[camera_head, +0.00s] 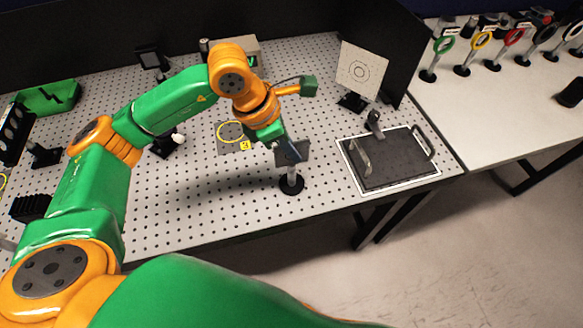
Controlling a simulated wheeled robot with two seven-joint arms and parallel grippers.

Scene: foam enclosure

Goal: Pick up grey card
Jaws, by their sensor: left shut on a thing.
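My left gripper (281,148) reaches down from the orange and green arm to the front middle of the perforated table. It is shut on the grey card (294,151), a small dark grey square plate. The card is tilted and sits right above a post with a round black base (291,184). I cannot tell whether the card touches the post. The wrist and fingers hide part of the card's upper left. My right gripper is not in view.
A black tray with handles (390,160) lies to the right in a white outline. A white target board (360,72) stands behind it, by a black panel (385,35). A flat plate with a yellow ring (231,132) lies left of the gripper. Colored ring mounts line the right-hand table (450,100).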

